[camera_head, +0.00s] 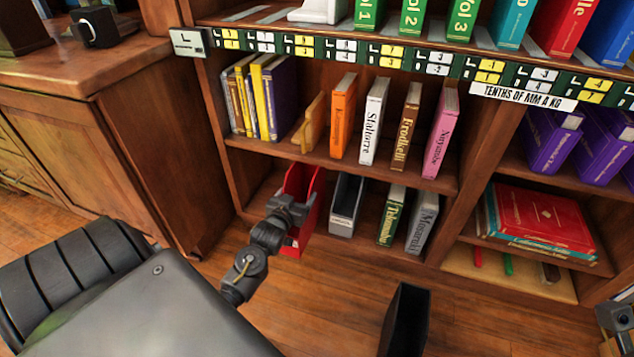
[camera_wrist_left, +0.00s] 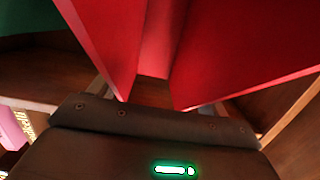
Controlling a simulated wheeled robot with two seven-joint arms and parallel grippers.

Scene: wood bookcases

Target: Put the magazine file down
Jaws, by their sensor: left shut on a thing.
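A red magazine file (camera_head: 312,222) is at the left end of the bottom shelf opening of the middle bookcase. My left gripper (camera_head: 287,212) is shut on it from the front. In the left wrist view the red file (camera_wrist_left: 240,50) fills the upper middle, with its walls at the fingers. The file looks upright, with its lower front near the shelf's front edge. I cannot tell whether its base touches the shelf. My right gripper is not in view; only part of my right arm shows at the lower right edge.
A grey magazine file (camera_head: 343,222) stands just right of the red one, then a green book (camera_head: 391,215) and a grey book (camera_head: 422,224). The shelf board above (camera_head: 350,165) holds several books. A black upright box (camera_head: 405,322) is in front, near the bottom. A wooden cabinet (camera_head: 140,130) stands left.

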